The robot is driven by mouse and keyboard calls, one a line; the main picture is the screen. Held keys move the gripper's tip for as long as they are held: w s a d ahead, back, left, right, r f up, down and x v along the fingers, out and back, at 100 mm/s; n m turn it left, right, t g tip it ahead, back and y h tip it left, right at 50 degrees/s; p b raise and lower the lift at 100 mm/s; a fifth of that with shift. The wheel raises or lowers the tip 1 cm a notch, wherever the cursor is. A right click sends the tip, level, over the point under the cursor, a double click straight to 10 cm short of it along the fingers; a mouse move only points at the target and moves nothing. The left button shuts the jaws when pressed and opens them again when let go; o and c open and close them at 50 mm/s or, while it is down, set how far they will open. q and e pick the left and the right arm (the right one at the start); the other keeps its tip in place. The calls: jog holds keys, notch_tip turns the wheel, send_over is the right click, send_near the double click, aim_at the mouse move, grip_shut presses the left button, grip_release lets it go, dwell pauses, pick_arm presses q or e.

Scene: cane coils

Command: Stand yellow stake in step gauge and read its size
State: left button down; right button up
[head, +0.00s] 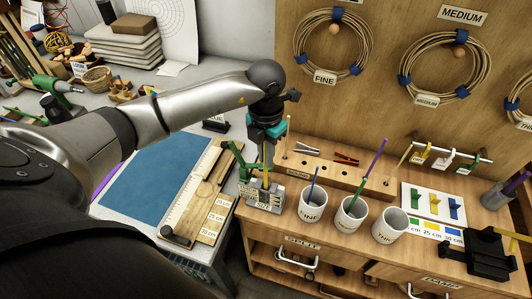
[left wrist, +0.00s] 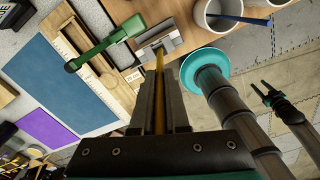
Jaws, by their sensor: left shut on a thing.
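The yellow stake (left wrist: 159,85) is held upright between the fingers of my left gripper (left wrist: 160,105). In the head view my left gripper (head: 266,150) is above the step gauge (head: 264,198), a small grey stepped block on the bench's left front corner. The step gauge also shows in the left wrist view (left wrist: 172,42), with the stake's lower end at it. I cannot tell whether the stake's end is seated in a slot. What seems to be my right gripper (left wrist: 270,93) shows small over the floor in the left wrist view; its finger state is unclear.
A green tool (head: 240,162) stands close to the left of the gauge. Three white cups (head: 312,207) are to its right, two holding sticks. A wooden block with holes (head: 340,172) lies behind. A ruler board (head: 200,195) and blue mat (head: 155,180) lie left.

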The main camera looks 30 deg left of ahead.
pick_arm(q)
jog(key=shift+f+b, duration=1)
jog(key=shift+f, duration=0.35)
jog(key=c, duration=0.8)
grip_release()
jog(key=shift+c, duration=0.2)
notch_tip(320, 180, up, 15)
jog(key=shift+r, duration=0.2)
